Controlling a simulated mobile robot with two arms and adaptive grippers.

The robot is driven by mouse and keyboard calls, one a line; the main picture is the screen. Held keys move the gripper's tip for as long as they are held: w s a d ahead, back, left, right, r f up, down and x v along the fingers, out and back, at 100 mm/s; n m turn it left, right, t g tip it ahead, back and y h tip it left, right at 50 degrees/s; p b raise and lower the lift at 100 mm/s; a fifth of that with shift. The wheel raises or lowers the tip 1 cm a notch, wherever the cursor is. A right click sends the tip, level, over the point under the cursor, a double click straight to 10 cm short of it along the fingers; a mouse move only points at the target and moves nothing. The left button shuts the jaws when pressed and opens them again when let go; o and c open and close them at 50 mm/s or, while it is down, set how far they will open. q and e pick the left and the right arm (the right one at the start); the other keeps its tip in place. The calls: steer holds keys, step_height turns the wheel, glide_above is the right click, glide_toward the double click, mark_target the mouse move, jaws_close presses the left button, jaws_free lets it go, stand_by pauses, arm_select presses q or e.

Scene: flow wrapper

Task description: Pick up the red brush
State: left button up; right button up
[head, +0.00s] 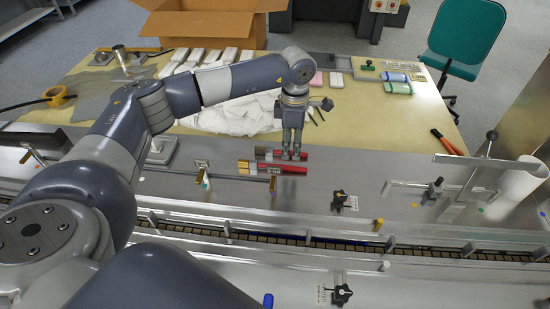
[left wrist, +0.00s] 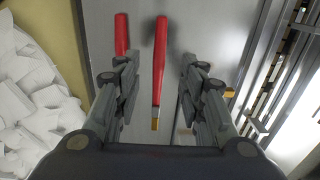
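Two red-handled brushes lie side by side on the grey metal surface. The nearer red brush (head: 291,169) has a yellowish end pointing left in the head view. In the left wrist view this brush (left wrist: 160,60) lies between the two fingers, with no finger seen touching it. The farther red-handled brush (head: 306,156) has a dark end; in the left wrist view its handle (left wrist: 122,35) is partly hidden by the left finger. My left gripper (head: 292,155) points down over the brushes, open; it also shows in the left wrist view (left wrist: 159,68). My right gripper is not in view.
White cloths (head: 232,115) are heaped behind the brushes. A black knob (head: 340,201) stands to the right on the metal surface, and a slotted conveyor (head: 290,239) runs in front. Red-handled pliers (head: 446,141) lie at the right on the table.

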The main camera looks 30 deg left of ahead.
mark_target(290, 167)
arm_select(q)
steer(key=shift+s+f, duration=0.25)
steer(key=shift+f, duration=0.9)
steer(key=shift+f+p, duration=0.3)
steer(key=shift+f, duration=0.05)
steer(key=f, duration=0.1)
steer(key=f+p, duration=0.1)
steer(key=f, duration=0.1)
steer(key=f+p, duration=0.1)
steer(key=f, duration=0.1)
steer(key=shift+w, duration=0.25)
steer(key=shift+f, duration=0.2)
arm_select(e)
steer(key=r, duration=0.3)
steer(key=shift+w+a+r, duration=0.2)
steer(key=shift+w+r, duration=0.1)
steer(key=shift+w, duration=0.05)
arm_select(q)
jaws_close()
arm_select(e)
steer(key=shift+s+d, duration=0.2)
